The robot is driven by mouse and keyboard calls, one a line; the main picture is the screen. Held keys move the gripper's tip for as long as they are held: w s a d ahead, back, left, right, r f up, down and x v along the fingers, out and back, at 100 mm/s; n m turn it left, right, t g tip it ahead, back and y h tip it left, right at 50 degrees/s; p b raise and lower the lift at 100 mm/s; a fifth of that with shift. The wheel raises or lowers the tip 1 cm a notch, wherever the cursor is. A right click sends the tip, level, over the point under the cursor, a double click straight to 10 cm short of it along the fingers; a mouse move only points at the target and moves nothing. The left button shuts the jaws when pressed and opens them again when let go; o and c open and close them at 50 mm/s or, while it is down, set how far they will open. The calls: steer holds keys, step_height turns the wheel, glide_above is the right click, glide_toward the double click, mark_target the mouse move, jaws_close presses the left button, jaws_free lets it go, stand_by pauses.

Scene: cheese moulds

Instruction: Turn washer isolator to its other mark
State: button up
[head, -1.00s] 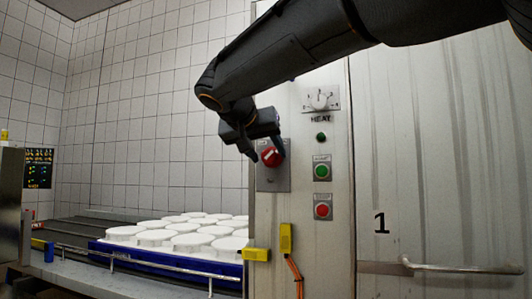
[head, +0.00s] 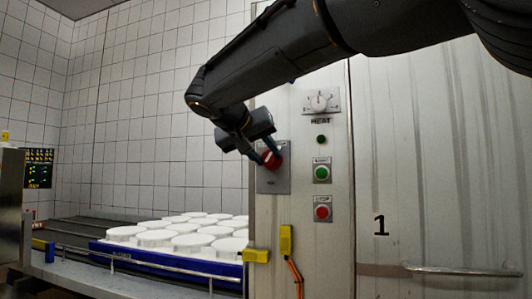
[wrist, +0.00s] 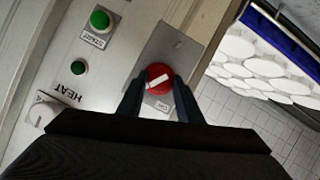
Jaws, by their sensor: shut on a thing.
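The washer isolator is a red round knob (head: 271,160) with a white bar, on a grey plate (head: 273,183) on the steel cabinet front. In the wrist view the red knob (wrist: 158,78) sits between my two fingers, its white bar slanted, with an "ON" label just below it. My gripper (head: 264,157) is shut on the knob, one finger on each side. In the wrist view my gripper (wrist: 160,88) hides part of the plate. The other mark on the plate is too small to read.
To the knob's right are a HEAT dial (head: 320,101), a green START button (head: 322,172) and a red STOP button (head: 322,211). Below is a yellow connector (head: 286,238) with an orange cable. A blue tray (head: 170,262) of white moulds stands at lower left.

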steer(key=n+h, duration=0.1)
steer(key=n+h+p, duration=0.1)
steer(key=n, duration=0.1)
steer(key=shift+a+g+p, duration=0.25)
steer(key=shift+g+p, duration=0.05)
steer(key=n+h, duration=0.1)
steer(key=n+p, duration=0.1)
steer(key=n, duration=0.1)
steer(key=shift+w+a+f+h, duration=0.1)
steer(key=shift+f+h, duration=0.1)
steer(key=shift+h, duration=0.2)
steer(key=n+h+p, duration=0.1)
steer(key=n, duration=0.1)
steer(key=shift+f+n, duration=0.15)
steer(key=shift+n, duration=0.25)
steer(key=shift+a+f+n+t+h+p, duration=0.15)
steer(key=shift+n+t+h+p, duration=0.55)
steer(key=shift+n, duration=0.9)
steer(key=o, duration=1)
steer(key=shift+o, duration=0.2)
